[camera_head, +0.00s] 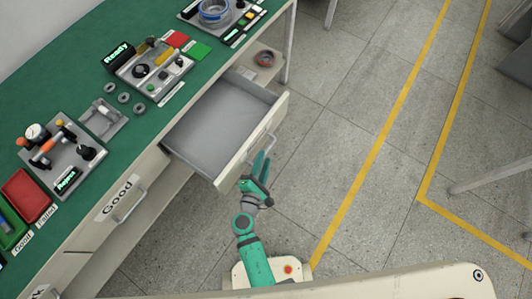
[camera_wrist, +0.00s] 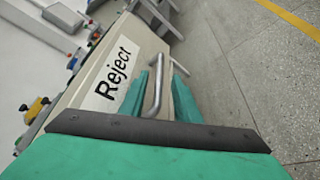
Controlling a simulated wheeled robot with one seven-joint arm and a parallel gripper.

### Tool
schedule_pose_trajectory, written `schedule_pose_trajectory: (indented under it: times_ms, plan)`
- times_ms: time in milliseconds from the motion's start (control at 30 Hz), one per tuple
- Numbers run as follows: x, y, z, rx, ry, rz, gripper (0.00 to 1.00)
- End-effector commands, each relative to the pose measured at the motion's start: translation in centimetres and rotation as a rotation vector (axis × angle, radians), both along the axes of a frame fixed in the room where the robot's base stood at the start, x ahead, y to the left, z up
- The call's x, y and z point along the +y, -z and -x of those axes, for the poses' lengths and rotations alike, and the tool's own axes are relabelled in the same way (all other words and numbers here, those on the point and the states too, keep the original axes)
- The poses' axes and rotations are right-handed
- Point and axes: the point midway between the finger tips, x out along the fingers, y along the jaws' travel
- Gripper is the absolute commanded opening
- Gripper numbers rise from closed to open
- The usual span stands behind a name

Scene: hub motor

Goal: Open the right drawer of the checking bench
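The right drawer (camera_head: 222,118) of the checking bench (camera_head: 85,80) is pulled well out and its grey inside is empty. Its cream front carries a "Reject" label (camera_wrist: 118,72) in the wrist view. A metal bar handle (camera_head: 262,147) is on that front and also shows in the wrist view (camera_wrist: 157,85). My gripper (camera_head: 264,163) is at the handle, just outside the drawer front. In the wrist view its two green fingers (camera_wrist: 162,92) stand apart, one on each side of the handle, with a gap showing. Contact with the handle cannot be told.
The left drawer (camera_head: 122,203), labelled "Good", is shut. Devices, small rings and red and green trays (camera_head: 27,195) are on the green bench top. A ring-shaped part (camera_head: 264,58) lies on a lower shelf. The floor (camera_head: 345,120) right of the drawer is clear, with yellow lines.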

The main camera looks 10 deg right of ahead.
Motion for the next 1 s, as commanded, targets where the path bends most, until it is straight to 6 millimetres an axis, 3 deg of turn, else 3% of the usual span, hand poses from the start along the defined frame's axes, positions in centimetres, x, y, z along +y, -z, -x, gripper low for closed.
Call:
schedule_pose_trajectory:
  times_ms: [200, 400, 1000]
  plan:
    - [1.2, -0.8, 3.7, 0.002, 0.003, -0.001, 0.3]
    - [1.8, -1.3, 5.3, 0.0, 0.005, 0.0, 0.3]
    - [1.8, -1.3, 5.6, 0.0, 0.006, -0.001, 0.3]
